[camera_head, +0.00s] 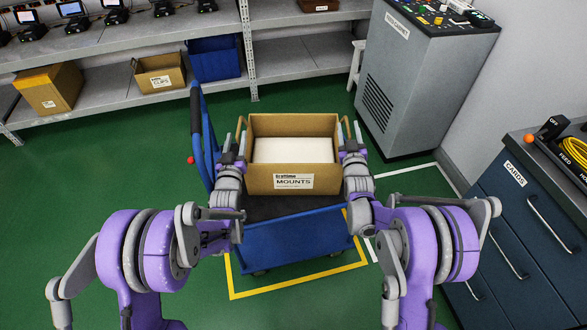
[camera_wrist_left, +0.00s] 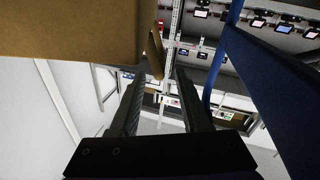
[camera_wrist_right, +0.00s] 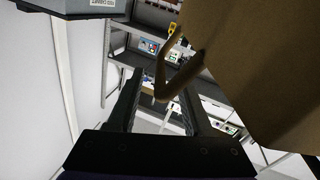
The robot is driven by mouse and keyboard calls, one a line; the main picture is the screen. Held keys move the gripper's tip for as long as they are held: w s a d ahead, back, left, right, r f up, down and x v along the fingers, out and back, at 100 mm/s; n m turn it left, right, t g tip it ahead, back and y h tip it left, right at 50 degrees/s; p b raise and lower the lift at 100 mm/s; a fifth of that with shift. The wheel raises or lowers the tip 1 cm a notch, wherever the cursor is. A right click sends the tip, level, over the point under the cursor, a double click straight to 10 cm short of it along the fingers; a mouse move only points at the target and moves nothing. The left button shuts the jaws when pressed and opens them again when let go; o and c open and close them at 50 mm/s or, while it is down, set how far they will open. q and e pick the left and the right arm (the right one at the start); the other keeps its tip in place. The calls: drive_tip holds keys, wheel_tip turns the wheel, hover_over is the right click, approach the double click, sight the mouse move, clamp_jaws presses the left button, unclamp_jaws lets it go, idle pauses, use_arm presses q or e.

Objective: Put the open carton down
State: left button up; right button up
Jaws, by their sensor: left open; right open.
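The open carton (camera_head: 256,180), brown with a "MOUNTS" label and a white block or stack inside, sits upright on the blue cart (camera_head: 290,243). My left gripper (camera_head: 235,143) is at the carton's left side, and my right gripper (camera_head: 347,141) is at its right side. Both are open, their fingers pointing away from me. In the left wrist view the carton wall (camera_wrist_left: 75,28) is at upper left, with a handle flap (camera_wrist_left: 155,52) near the fingertips. In the right wrist view the carton (camera_wrist_right: 262,70) is at right, its flap (camera_wrist_right: 162,75) between or near the fingers.
The cart's blue handle (camera_head: 206,135) rises beside my left gripper. Yellow floor lines (camera_head: 300,283) frame the cart. A grey control cabinet (camera_head: 415,85) and a blue drawer bench (camera_head: 535,240) stand at right. Shelves (camera_head: 110,90) with other cartons are behind.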

drive_tip(key=shift+s, duration=0.35)
use_arm(q)
drive_tip(key=s, duration=0.3)
drive_tip(key=shift+s, duration=0.15)
drive_tip(key=shift+f, duration=0.1)
use_arm(e)
drive_tip(key=s, duration=1.1)
drive_tip(key=shift+s+f, duration=0.2)
drive_tip(key=shift+f, duration=0.05)
